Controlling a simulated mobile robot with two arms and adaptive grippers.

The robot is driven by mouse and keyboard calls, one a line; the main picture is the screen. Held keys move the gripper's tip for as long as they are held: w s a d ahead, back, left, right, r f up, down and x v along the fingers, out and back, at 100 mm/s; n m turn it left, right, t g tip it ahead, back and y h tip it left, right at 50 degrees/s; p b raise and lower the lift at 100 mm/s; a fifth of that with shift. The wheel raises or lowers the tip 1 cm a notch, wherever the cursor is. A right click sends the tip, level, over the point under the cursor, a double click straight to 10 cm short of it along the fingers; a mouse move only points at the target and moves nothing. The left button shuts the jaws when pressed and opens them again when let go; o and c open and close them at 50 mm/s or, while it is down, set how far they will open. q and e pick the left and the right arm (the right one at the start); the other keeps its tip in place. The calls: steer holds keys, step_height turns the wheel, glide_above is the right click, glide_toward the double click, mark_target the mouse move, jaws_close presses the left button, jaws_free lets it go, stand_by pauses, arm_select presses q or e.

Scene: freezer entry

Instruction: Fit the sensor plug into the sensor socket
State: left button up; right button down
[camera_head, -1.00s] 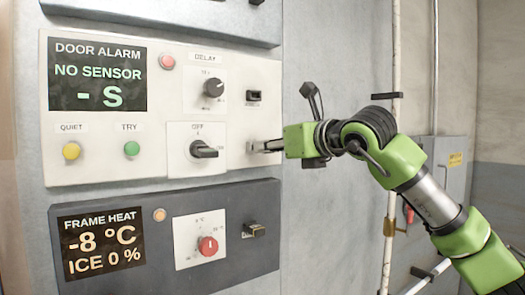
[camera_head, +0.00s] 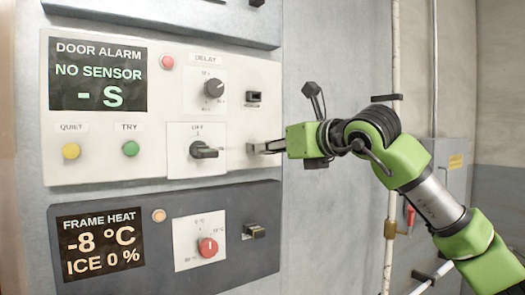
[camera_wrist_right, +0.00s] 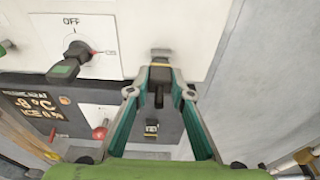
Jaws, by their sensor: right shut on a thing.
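My right gripper (camera_head: 265,147) reaches in from the right and is at the right edge of the white door alarm panel (camera_head: 115,172), level with the lower dial. In the right wrist view its fingers (camera_wrist_right: 160,74) are shut on a small dark piece, seemingly the sensor plug (camera_wrist_right: 159,94). A small grey fitting (camera_wrist_right: 161,54) on the white panel lies just beyond the fingertips. It may be the sensor socket; I cannot tell whether the plug touches or enters it. The alarm display (camera_head: 98,76) reads NO SENSOR. My left gripper is not in view.
A dark fitting (camera_head: 253,97) is on the white panel above my gripper. The frame heat panel (camera_head: 150,225) below has a red knob (camera_head: 208,247) and a metallic fitting (camera_head: 255,231). The lower dial (camera_head: 204,150) is close left of my fingertips.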

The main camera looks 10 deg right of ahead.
steer(key=shift+s, duration=0.1)
steer(key=shift+b+v, duration=0.95)
steer(key=shift+v, duration=0.35)
steer(key=shift+s+d+f+b, duration=0.1)
steer(key=shift+s+d+b, duration=0.25)
steer(key=shift+s, duration=0.35)
steer(key=shift+s+d+f+b, duration=0.1)
steer(key=shift+s+d+b, duration=0.25)
steer(key=shift+s, duration=0.3)
steer(key=shift+a, duration=0.15)
step_height(320, 180, up, 13)
steer(key=p, duration=1.5)
steer(key=shift+w+a+f, duration=0.15)
steer(key=shift+w+f, duration=0.05)
steer(key=shift+w, duration=0.25)
steer(key=shift+f, duration=0.1)
steer(key=shift+r+p+x, duration=0.15)
steer(key=shift+p+x, duration=0.1)
steer(key=shift+x, duration=0.75)
steer(key=shift+r+p+x, duration=0.15)
steer(key=shift+p+x, duration=0.1)
steer(key=shift+x, duration=0.7)
